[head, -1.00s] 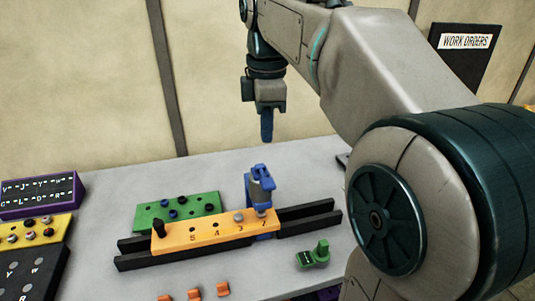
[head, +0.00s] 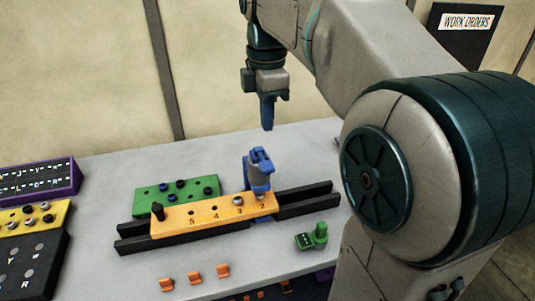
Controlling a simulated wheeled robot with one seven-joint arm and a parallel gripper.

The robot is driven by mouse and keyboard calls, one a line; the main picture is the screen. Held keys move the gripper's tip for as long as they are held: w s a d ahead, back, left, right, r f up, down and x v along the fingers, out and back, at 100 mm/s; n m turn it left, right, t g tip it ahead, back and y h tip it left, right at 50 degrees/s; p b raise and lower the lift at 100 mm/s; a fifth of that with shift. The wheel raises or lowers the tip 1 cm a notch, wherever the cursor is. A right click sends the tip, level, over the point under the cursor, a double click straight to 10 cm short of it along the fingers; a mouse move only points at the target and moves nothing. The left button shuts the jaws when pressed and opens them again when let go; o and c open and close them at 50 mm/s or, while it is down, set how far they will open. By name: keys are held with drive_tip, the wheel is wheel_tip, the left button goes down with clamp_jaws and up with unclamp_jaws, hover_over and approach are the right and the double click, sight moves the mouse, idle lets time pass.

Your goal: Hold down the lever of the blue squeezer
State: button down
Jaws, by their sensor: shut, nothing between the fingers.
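The blue squeezer (head: 258,172) stands upright at the right end of the yellow numbered bar (head: 215,214), with its blue lever (head: 261,156) at the top. My gripper (head: 267,126) hangs pointing down above the squeezer, apart from it, with a small gap between the fingertips and the lever. The fingers are shut with nothing between them. The squeezer's lower part is partly hidden behind the bar.
The bar rests on black rails (head: 310,198). A green block (head: 178,192) with dark pegs lies behind it. Orange clips (head: 194,278) lie in front, and a green piece (head: 312,236) to the right. Dark and purple panels (head: 40,180) stand at left.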

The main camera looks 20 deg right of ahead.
sight(267, 165)
wheel_tip(267, 165, down, 10)
drive_tip(key=shift+r, duration=0.25)
idle(0.3)
